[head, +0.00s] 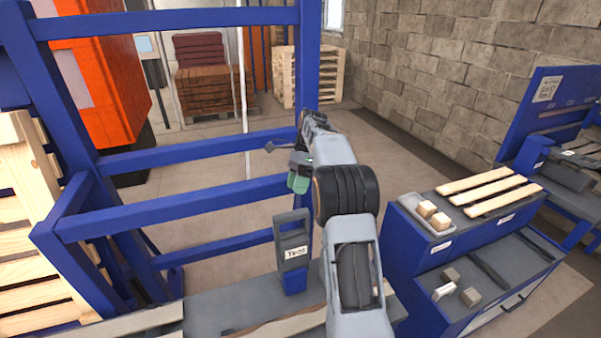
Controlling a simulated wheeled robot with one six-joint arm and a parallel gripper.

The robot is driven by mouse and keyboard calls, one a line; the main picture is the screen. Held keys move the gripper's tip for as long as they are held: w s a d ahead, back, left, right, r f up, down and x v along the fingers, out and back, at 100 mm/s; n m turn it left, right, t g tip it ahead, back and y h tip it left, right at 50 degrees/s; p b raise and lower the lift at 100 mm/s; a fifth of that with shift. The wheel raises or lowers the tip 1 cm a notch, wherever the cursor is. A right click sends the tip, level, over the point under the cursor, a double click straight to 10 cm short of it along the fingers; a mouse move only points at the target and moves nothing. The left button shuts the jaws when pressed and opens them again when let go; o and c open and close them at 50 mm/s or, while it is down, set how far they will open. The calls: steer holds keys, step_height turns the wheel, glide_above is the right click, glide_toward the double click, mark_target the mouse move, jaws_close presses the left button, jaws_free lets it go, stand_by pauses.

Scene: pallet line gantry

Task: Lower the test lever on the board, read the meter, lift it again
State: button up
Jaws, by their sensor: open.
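A small upright blue and grey panel (292,252) with a white label reading "Test" stands on the grey bench ledge, left of my arm. It has a dark opening in its upper part; I cannot make out a lever or a meter reading on it. My gripper (313,124) is at the far end of my arm, above and beyond the panel, in front of a blue frame post. It is open, seen small and partly from behind, with nothing visible held. It is apart from the panel.
A blue gantry frame (180,153) fills the left, with wooden pallets (20,255) beside it. At right, a blue cabinet (400,245) carries wooden slats (490,190) and a tray (408,207) of blocks. Open floor (385,150) lies behind, before a block wall.

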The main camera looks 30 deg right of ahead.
steer(key=shift+p+v, duration=0.45)
steer(key=shift+v, duration=1.7)
steer(key=shift+c, duration=0.5)
